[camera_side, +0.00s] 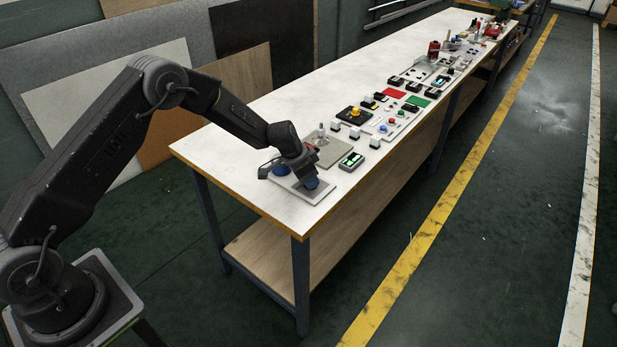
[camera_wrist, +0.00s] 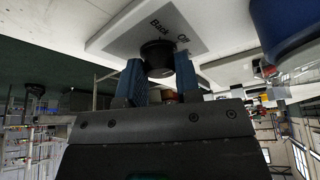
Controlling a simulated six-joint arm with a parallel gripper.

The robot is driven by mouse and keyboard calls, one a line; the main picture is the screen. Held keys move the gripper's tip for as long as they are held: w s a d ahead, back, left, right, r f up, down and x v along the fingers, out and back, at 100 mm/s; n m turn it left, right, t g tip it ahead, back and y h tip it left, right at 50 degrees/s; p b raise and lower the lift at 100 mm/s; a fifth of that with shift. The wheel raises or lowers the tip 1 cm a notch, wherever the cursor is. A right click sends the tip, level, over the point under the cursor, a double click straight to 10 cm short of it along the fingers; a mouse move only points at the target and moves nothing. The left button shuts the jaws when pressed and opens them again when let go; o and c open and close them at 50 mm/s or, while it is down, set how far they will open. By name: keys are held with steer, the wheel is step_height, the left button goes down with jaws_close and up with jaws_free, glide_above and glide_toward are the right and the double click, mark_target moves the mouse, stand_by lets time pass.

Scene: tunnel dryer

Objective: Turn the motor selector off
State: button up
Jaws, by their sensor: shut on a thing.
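The motor selector is a black knob (camera_wrist: 158,54) on a light grey plate (camera_wrist: 112,38) printed with "Back" and "Off". In the side view the plate (camera_side: 324,197) lies near the close end of the white bench. My gripper (camera_wrist: 158,72) points at the plate, and its two blue fingers are shut on the knob, one on each side. In the side view my gripper (camera_side: 311,184) is low over the plate and hides the knob. The knob's pointer and exact setting cannot be made out.
A large blue rounded part (camera_wrist: 285,30) is close beside the plate; a blue part also shows by my gripper in the side view (camera_side: 280,169). A green-screened device (camera_side: 351,160) and a beige lever plate (camera_side: 331,150) stand beyond. Several controls line the bench (camera_side: 262,215).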

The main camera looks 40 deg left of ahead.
stand_by(0.3)
steer(key=o, duration=0.9)
steer(key=shift+o, duration=0.2)
steer(key=v, duration=1.3)
steer(key=shift+r, duration=0.35)
steer(key=shift+s+a, duration=0.15)
